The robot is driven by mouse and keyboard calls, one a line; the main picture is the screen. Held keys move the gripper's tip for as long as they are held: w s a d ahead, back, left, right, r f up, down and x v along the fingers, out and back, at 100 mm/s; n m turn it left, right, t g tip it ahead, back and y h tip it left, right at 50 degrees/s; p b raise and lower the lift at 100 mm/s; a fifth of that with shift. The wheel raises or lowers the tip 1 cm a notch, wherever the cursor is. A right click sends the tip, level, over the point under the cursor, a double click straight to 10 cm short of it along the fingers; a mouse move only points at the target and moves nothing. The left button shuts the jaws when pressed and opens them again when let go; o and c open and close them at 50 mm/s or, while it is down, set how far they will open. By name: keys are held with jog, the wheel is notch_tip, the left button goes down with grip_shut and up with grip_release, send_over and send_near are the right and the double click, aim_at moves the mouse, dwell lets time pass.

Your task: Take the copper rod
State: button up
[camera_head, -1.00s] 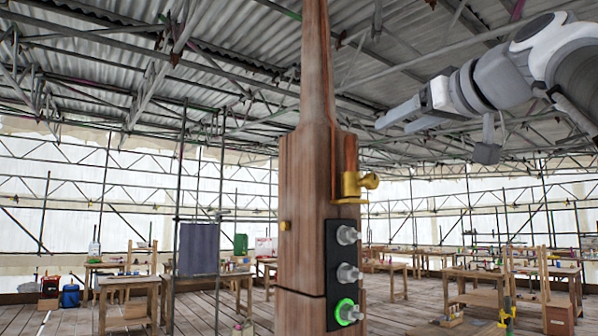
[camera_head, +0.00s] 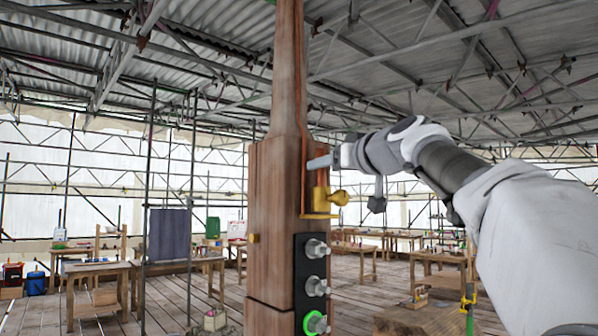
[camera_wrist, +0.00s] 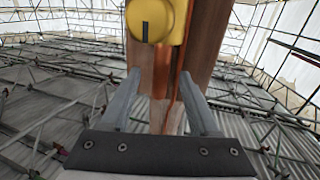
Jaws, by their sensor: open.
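The copper rod (camera_head: 322,177) stands upright in a brass bracket with a knob (camera_head: 322,200) on the right side of the wooden post (camera_head: 270,210). My gripper (camera_head: 316,162) is at the rod's upper part, coming from the right, and hides some of it. In the wrist view, the open fingers (camera_wrist: 160,76) lie on either side of the copper rod (camera_wrist: 162,82), with space showing between each finger and the rod. The yellow knob (camera_wrist: 152,18) shows just beyond the fingertips.
A black panel (camera_head: 308,280) with several grey knobs, the lowest ringed in green light, is on the post below the bracket. A small brass peg (camera_head: 252,239) sticks out at the post's left. Workbenches (camera_head: 95,272) stand well behind.

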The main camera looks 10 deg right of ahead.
jog(key=shift+w+a, duration=0.15)
jog(key=shift+w, duration=0.2)
grip_shut()
jog(key=shift+s+r, duration=0.1)
dwell(1.1)
